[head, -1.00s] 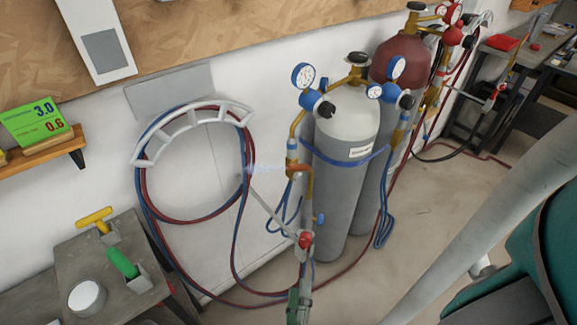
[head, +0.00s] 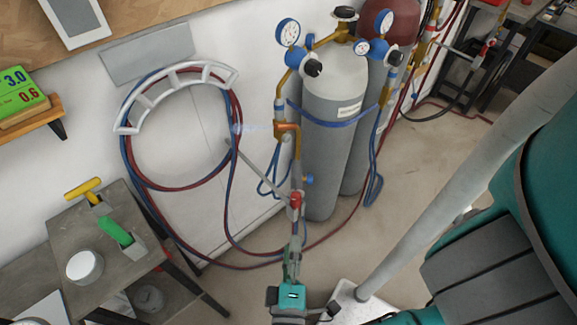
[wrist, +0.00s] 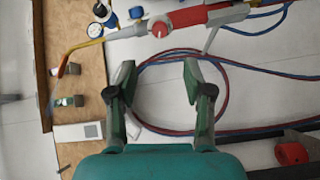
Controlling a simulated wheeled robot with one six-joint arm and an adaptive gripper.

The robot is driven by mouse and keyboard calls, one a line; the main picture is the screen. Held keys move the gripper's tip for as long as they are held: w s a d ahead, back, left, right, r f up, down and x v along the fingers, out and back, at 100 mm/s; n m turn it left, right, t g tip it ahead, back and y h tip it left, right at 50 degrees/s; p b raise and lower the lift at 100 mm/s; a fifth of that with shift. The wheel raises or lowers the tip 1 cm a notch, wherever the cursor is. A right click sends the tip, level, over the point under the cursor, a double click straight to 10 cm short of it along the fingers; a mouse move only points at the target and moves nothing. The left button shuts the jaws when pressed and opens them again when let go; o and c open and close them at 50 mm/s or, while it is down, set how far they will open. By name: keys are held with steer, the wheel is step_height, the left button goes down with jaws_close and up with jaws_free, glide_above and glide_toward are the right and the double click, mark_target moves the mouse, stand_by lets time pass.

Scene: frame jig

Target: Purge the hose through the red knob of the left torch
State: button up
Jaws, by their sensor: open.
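The left torch (head: 298,165) is held upright in front of the grey cylinder by a thin rod from the wall. Its red knob (head: 295,199) faces me, and a blue knob (head: 309,180) sits higher on the right. A faint pale-blue streak (head: 248,128) hangs left of the torch's orange tip. My gripper (head: 293,243) is open and empty just below the red knob. In the wrist view, the torch (wrist: 205,20) crosses the top. Its red knob (wrist: 160,29) lies beyond the fingertips of my gripper (wrist: 159,68), about midway between them, apart from both.
A red and blue hose coil (head: 150,185) hangs on a wall bracket (head: 175,88) at left. The grey cylinder (head: 335,150) with gauges stands behind the torch. A bench (head: 110,265) with yellow and green handled tools is at left. Another torch (head: 484,52) is far right.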

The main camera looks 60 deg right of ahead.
mark_target(296, 199)
steer(key=shift+w+d+r+n, duration=0.1)
steer(key=shift+w+d+n, duration=0.9)
steer(key=shift+d+n, duration=1.3)
steer(key=shift+w+d+n, duration=0.95)
steer(key=shift+d+n, duration=0.45)
steer(key=shift+n, duration=1.7)
steer(key=shift+w+d+r+n, duration=0.1)
steer(key=shift+w+d+n, duration=0.9)
steer(key=shift+d+n, duration=1.3)
steer(key=shift+a+n, duration=0.4)
steer(key=shift+a, duration=0.05)
jaws_close()
